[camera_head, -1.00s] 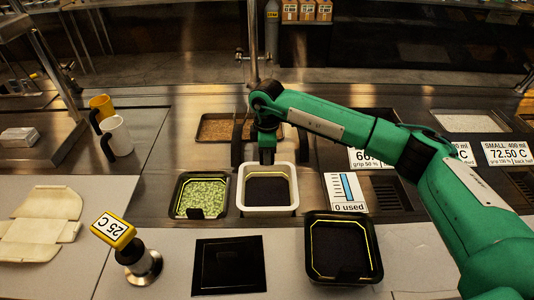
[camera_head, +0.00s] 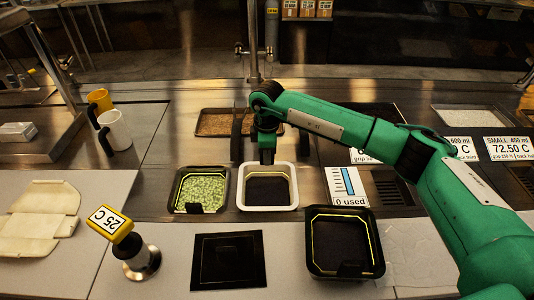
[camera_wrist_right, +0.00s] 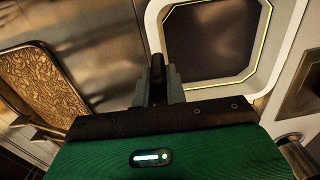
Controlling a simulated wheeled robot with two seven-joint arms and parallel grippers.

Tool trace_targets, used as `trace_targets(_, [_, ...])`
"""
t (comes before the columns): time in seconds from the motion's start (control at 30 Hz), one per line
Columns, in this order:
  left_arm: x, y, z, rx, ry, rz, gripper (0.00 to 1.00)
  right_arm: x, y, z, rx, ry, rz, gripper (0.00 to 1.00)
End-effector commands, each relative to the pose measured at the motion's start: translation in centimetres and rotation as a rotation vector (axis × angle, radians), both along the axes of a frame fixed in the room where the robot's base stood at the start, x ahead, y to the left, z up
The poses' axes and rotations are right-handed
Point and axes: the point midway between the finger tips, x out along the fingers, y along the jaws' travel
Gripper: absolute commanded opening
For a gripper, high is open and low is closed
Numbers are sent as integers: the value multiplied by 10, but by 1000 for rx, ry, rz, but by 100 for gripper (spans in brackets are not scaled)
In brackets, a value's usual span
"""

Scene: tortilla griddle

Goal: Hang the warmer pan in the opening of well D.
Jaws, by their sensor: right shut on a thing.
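A white-rimmed pan (camera_head: 267,204) with a dark inside is in the middle of the counter, and I take it for the warmer pan. Its rim and a yellow line inside it show in the right wrist view (camera_wrist_right: 279,60). My right gripper (camera_head: 267,160) points down at its far edge. In the wrist view its fingers (camera_wrist_right: 156,85) are closed together at that edge, around a narrow dark piece. I cannot tell whether the pan rests in an opening or hangs just above it. No letter for well D is readable. My left gripper is not in view.
A pan of green food (camera_head: 202,188) stands close left of the white pan. A large black pan (camera_head: 345,268) with a yellow line is at the front right. A black square plate (camera_head: 228,279), a yellow 25 C gauge (camera_head: 110,222) and a brown tray (camera_head: 212,122) are around it.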

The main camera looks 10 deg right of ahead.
Motion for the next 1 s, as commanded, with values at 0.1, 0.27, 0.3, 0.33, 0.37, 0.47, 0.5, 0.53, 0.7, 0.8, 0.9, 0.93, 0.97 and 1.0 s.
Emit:
trace_targets(0.1, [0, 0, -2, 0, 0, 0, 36, 0, 0, -3, 1, 0, 0, 0])
trace_targets(0.27, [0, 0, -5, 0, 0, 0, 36, 0, 0, -7, 1, 0, 0, 0])
trace_targets(0.3, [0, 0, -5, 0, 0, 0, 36, 0, 0, -8, 1, 0, 0, 0])
trace_targets(0.33, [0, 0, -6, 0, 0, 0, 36, 0, 0, -9, 1, 0, 0, 0])
trace_targets(0.37, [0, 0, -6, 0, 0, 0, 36, 0, 0, -9, 1, 0, 0, 0])
trace_targets(0.47, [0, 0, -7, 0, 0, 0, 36, 0, 0, -12, 1, 0, 0, 0])
trace_targets(0.5, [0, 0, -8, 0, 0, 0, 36, 0, 0, -13, 1, 0, 0, 0])
trace_targets(0.53, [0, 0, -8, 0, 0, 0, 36, 0, 0, -14, 1, 0, 0, 0])
trace_targets(0.7, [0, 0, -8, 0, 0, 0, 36, 0, 0, -13, 1, -1, 0, 39])
trace_targets(0.8, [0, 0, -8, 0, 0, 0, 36, 0, 0, -13, 1, -1, 0, 39])
trace_targets(0.9, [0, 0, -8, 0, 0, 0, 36, 0, 0, -13, 0, 0, 0, 39])
trace_targets(0.93, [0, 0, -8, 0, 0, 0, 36, 0, 0, -14, -1, 0, 0, 39])
trace_targets(0.97, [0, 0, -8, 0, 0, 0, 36, 0, 0, -14, 0, 0, 0, 39])
trace_targets(1.0, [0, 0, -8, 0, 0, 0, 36, 0, 0, -14, -1, 0, 0, 39])
